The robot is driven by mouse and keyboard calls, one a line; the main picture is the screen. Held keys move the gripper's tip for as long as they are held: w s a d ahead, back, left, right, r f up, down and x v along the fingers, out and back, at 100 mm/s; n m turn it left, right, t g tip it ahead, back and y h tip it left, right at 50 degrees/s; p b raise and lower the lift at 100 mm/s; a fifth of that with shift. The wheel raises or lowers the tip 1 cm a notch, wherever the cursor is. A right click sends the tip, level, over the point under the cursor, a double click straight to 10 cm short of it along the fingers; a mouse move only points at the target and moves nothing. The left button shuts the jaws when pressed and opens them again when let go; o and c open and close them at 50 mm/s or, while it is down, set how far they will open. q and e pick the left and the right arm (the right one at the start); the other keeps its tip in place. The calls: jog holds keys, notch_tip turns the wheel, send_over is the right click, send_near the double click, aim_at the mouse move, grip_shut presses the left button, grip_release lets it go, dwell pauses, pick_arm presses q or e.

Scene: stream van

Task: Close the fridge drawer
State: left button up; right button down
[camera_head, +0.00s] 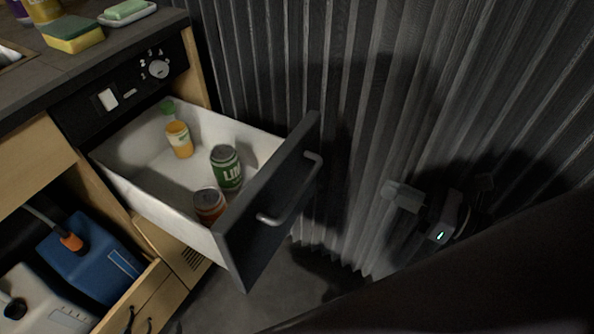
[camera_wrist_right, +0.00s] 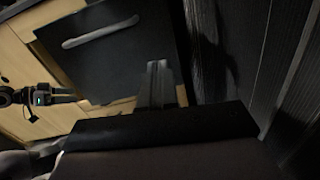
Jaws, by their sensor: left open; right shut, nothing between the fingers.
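The fridge drawer (camera_head: 140,195) is pulled out of the cabinet at the left of the head view. Its white tray holds a bottle (camera_head: 180,140), a green can (camera_head: 226,167) and an orange-red can (camera_head: 209,204). Its dark front (camera_head: 250,228) has a grey bar handle (camera_head: 299,192); the front also shows in the right wrist view (camera_wrist_right: 115,60). My right gripper (camera_head: 394,192) is shut and empty, in front of the drawer front near the wall, apart from the handle in the head view. My left gripper (camera_wrist_right: 74,95) shows small at the left of the wrist view, open.
A corrugated dark wall (camera_head: 360,70) runs close beside the drawer and my right gripper. Below the drawer are a blue canister (camera_head: 90,262), a pale canister (camera_head: 45,300) and a low wooden panel (camera_head: 150,295). The counter (camera_head: 60,75) holds a sponge (camera_head: 72,33).

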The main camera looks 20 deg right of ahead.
pick_arm(q)
jog(key=shift+s+a+f+p, duration=0.35)
jog(key=shift+a+f+p, duration=0.05)
jog(key=shift+p, duration=0.05)
pick_arm(e)
jog(key=w+a+n, duration=0.1)
jog(key=w+a, duration=0.8)
jog(key=w, duration=0.2)
jog(key=shift+f+n+g+y, duration=0.15)
jog(key=shift+n+g+y, duration=0.15)
jog(key=shift+g+y, duration=0.1)
pick_arm(q)
jog(key=shift+w+r, duration=0.15)
pick_arm(e)
jog(key=shift+w, duration=0.15)
